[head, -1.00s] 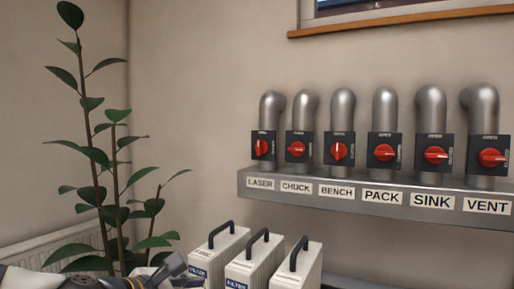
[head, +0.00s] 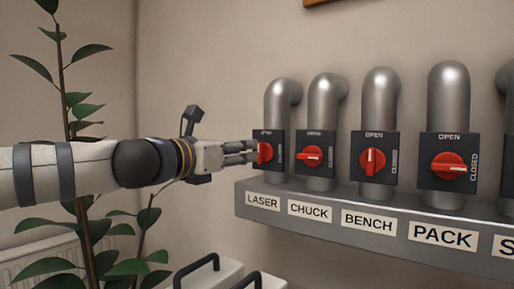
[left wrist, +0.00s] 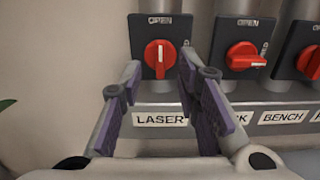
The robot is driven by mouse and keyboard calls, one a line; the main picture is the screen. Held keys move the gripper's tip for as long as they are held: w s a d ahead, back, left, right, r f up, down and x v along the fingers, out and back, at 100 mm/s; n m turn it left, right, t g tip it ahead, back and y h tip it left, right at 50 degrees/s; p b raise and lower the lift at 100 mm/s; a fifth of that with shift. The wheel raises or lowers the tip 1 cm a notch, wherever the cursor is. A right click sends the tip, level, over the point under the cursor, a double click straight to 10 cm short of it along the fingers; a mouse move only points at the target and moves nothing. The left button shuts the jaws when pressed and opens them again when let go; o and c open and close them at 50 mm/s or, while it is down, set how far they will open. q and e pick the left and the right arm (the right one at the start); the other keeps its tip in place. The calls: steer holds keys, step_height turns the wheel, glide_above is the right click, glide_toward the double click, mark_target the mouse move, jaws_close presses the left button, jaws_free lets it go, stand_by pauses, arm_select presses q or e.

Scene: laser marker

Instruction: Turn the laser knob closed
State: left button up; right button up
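The laser knob (head: 265,153) is red on a black plate above the LASER label (head: 262,201). In the left wrist view the laser knob (left wrist: 160,58) stands upright, its white line pointing up at OPEN. My left gripper (head: 253,151) reaches in from the left in the head view, fingertips at the laser knob. In the left wrist view my left gripper (left wrist: 158,75) has its fingers spread, one on each side below the knob, with a gap between them. Whether they touch the knob I cannot tell. My right gripper is not in view.
The chuck knob (head: 311,156) is turned sideways close to the right of the laser plate. The bench knob (head: 373,161) is upright, the pack knob (head: 448,166) sideways. A grey shelf (head: 330,196) juts out below. A plant (head: 75,130) stands behind my left arm.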

mark_target(259, 148)
arm_select(q)
steer(key=x, duration=0.5)
steer(key=shift+w+d, duration=0.25)
steer(key=shift+w, duration=0.05)
steer(key=shift+c, duration=0.6)
jaws_close()
